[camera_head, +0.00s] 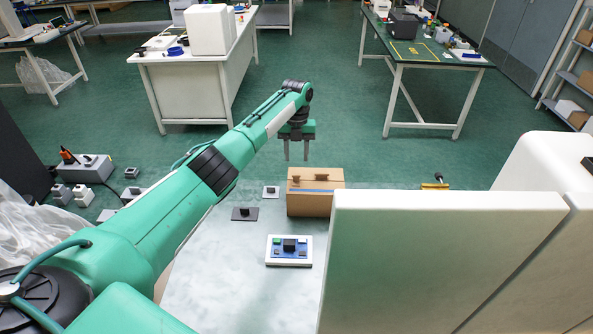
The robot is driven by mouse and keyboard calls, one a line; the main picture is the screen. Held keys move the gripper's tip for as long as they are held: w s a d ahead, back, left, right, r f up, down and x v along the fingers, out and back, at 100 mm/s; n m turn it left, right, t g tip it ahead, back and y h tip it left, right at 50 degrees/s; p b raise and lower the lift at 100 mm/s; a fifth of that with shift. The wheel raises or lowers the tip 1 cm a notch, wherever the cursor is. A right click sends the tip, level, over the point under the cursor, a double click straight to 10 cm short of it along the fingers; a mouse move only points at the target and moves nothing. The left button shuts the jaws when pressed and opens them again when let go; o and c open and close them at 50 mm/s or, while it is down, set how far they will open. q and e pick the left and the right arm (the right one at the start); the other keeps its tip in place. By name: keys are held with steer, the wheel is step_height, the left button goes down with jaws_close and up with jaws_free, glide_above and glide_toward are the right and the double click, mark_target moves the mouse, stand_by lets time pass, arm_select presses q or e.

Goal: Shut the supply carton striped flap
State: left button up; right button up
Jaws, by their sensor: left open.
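A brown cardboard-coloured box (309,203) stands at the far part of the pale table. It looks like the supply carton. Two small darker brown pieces show at its top, but I cannot make out a striped flap or tell how far it is open. My left gripper (296,157) hangs fingers down, open and empty, above and just beyond the box's left part, apart from it in the picture. My right gripper is not in view.
The pale table (215,285) holds a blue device on a white base (289,250) and small dark-topped items. Large white panels (430,265) block the right side. A small yellow-and-black item (435,184) shows behind them. Benches stand farther back across green floor.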

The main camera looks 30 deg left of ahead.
arm_select(q)
step_height(320, 180, up, 6)
steer(key=b, duration=0.1)
steer(key=shift+w+a+r, duration=0.15)
steer(key=shift+w+a, duration=0.05)
steer(key=shift+w, duration=0.25)
